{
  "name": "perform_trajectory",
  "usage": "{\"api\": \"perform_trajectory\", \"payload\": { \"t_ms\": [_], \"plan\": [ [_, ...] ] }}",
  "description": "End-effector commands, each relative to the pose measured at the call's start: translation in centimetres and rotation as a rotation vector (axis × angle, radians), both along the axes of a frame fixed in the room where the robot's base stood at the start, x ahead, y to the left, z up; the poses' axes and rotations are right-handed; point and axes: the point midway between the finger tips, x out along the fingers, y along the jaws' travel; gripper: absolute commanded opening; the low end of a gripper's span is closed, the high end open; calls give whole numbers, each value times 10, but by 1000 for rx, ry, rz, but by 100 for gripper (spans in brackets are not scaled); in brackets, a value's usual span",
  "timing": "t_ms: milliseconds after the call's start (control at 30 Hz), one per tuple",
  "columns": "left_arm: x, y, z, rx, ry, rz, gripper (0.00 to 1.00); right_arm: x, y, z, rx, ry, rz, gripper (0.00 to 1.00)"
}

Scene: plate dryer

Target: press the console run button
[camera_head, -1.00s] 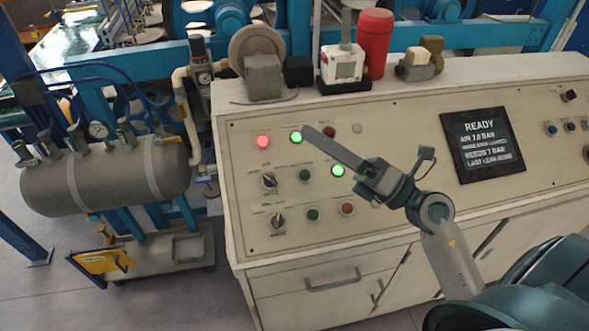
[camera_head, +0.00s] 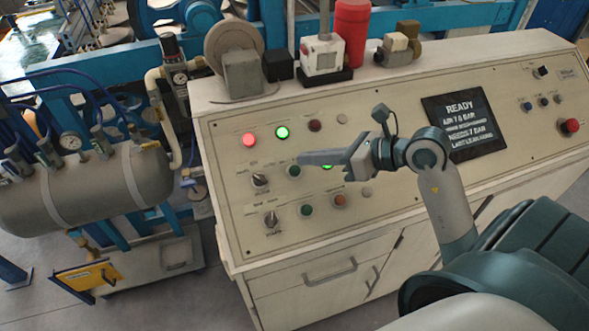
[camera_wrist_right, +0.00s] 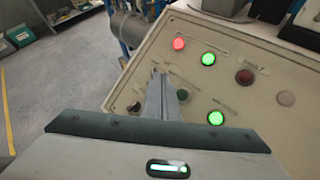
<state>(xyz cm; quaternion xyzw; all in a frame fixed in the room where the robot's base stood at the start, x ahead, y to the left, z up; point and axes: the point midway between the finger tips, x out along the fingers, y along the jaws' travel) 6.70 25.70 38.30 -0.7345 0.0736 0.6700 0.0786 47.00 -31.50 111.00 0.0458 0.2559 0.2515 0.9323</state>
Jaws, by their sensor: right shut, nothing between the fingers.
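The console panel (camera_head: 232,205) carries several round buttons and two knobs. A red-lit button (camera_head: 249,140), a green-lit button (camera_head: 282,133) and a dark red button (camera_head: 315,125) form the upper row. Below are an unlit green button (camera_head: 294,171) and a green-lit button (camera_head: 327,166), partly hidden by my right gripper. The labels are too small to tell which is run. My right gripper (camera_head: 301,158) is shut and empty, its tip just above the unlit green button in the picture; contact cannot be told. The wrist view shows its fingers (camera_wrist_right: 160,82) and the green-lit button (camera_wrist_right: 216,118). My left gripper is out of view.
A dark display (camera_head: 466,125) reads READY. A red emergency-type button (camera_head: 569,126) sits at the panel's right. A white box (camera_head: 322,56) and a red cylinder (camera_head: 351,35) stand on the console top. An air tank (camera_head: 85,188) is at the left.

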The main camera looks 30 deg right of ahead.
Motion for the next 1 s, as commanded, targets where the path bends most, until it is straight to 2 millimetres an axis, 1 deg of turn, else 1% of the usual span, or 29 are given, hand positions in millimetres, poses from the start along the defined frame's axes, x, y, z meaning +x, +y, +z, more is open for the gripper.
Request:
{"api": "perform_trajectory", "payload": {
  "t_ms": [267,467,800,1000],
  "plan": [
    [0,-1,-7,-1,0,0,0,4,-1,-9,2,0,0,0],
    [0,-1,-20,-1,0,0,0,13,-2,-26,3,0,1,0],
    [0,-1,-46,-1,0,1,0,32,-7,-61,3,0,1,0],
    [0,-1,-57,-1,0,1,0,40,-9,-73,2,1,1,0]
  ]
}}
